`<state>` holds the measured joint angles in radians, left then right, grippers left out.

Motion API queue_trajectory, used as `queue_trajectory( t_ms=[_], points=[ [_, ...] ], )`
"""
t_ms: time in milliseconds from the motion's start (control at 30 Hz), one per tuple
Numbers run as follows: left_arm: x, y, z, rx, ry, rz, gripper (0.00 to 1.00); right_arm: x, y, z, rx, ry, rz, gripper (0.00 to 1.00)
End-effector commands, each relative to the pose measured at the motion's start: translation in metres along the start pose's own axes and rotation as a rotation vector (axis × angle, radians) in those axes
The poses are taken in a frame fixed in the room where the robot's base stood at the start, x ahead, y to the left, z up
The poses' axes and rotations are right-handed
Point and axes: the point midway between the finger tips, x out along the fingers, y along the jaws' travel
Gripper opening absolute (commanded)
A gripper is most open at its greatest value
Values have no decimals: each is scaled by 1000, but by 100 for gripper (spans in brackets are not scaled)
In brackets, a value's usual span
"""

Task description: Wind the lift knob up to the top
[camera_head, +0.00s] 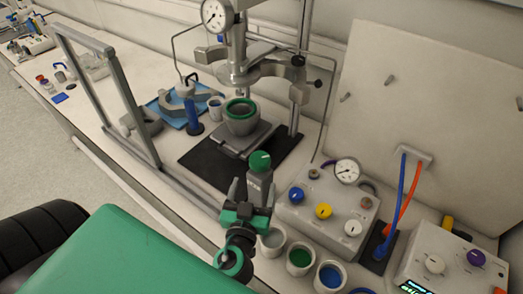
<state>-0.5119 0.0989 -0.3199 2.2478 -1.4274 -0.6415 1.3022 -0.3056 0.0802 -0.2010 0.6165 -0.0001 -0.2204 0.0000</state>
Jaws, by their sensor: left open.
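The lift knob appears to be the grey upright cylinder with a green, white-marked top (259,161), in front of the lift platform (243,145). A grey vessel with a green rim (240,118) stands on the platform, below the reactor head (240,72) and apart from it. My left gripper (252,187) is open, its fingers pointing toward the knob. The knob's lower body shows between the fingers; I cannot tell whether they touch it. The knob's base is hidden by the gripper. My right gripper is not in view.
A control box (325,208) with coloured knobs and a gauge stands right of the gripper. Several cups, including a green-filled one (300,259), stand in front of it. A framed clear shield (110,100) stands at left. A blue tray (172,108) lies behind.

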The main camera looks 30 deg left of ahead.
Motion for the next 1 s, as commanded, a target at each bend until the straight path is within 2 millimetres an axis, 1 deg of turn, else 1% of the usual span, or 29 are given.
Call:
queue_trajectory(
  t_ms=[33, 67, 100, 167, 267, 400, 500, 700, 833, 1000],
  points=[
    [10, 0, -6, 3, 3, -1, 76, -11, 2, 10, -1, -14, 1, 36],
    [15, 0, -6, 3, 3, 0, 76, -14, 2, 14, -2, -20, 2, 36],
    [22, 0, -6, 3, 3, 0, 76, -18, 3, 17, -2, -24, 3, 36],
    [33, 0, -6, 2, 2, -1, 76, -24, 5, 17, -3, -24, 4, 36],
    [50, 0, -6, 4, 2, -1, 76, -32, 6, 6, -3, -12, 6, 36],
    [75, 0, -6, 2, 1, -1, 76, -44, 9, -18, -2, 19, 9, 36],
    [90, -1, -5, 3, 1, -2, 76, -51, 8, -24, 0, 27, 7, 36],
    [108, -1, -2, 2, -1, -2, 76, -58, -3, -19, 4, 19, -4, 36],
    [113, -1, -1, 1, -1, -2, 76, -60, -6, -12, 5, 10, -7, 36],
    [114, -1, 0, 1, -2, -2, 76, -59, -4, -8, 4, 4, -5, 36]
  ],
)
